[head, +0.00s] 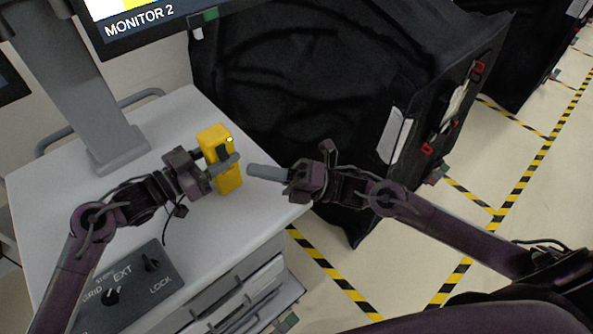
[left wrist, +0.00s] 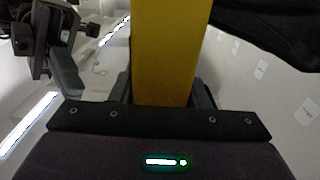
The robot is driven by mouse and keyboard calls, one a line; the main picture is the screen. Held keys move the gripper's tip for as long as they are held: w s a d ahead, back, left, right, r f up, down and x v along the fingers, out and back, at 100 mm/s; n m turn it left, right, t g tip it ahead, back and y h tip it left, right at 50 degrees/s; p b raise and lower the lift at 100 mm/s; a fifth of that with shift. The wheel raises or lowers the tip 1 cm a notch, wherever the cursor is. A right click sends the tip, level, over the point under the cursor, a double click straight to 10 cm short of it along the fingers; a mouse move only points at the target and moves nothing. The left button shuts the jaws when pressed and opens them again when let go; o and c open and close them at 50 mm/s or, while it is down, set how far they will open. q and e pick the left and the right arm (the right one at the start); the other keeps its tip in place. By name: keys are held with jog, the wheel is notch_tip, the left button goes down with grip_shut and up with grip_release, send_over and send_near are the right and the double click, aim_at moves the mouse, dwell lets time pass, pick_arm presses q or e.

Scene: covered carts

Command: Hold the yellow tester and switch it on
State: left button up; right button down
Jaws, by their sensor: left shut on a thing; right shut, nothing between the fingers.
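The yellow tester (head: 229,182) is a yellow box standing on the white cart top near its right edge, with a dark panel and a small light spot high on its front. My left gripper (head: 222,166) is shut on it, one finger across its front. In the left wrist view the tester (left wrist: 163,50) fills the space between the fingers. My right gripper (head: 250,170) is shut and empty, its fingertips just right of the tester with a small gap. In the left wrist view my right gripper (left wrist: 68,78) shows at the left. Whether the tester touches the cart top is unclear.
A dark control panel (head: 127,291) with knobs lies on the white cart (head: 60,180) at front left. A monitor (head: 150,22) on a grey stand (head: 85,90) rises behind. A black covered cart (head: 290,95) stands close behind the tester. Striped floor lines (head: 335,280) run at the right.

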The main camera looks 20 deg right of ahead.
jog(key=s+d, duration=0.3)
jog(key=d, duration=0.4)
jog(key=shift+d+f, duration=0.15)
jog(key=shift+f, duration=0.3)
pick_arm(q)
jog(key=o, duration=1.2)
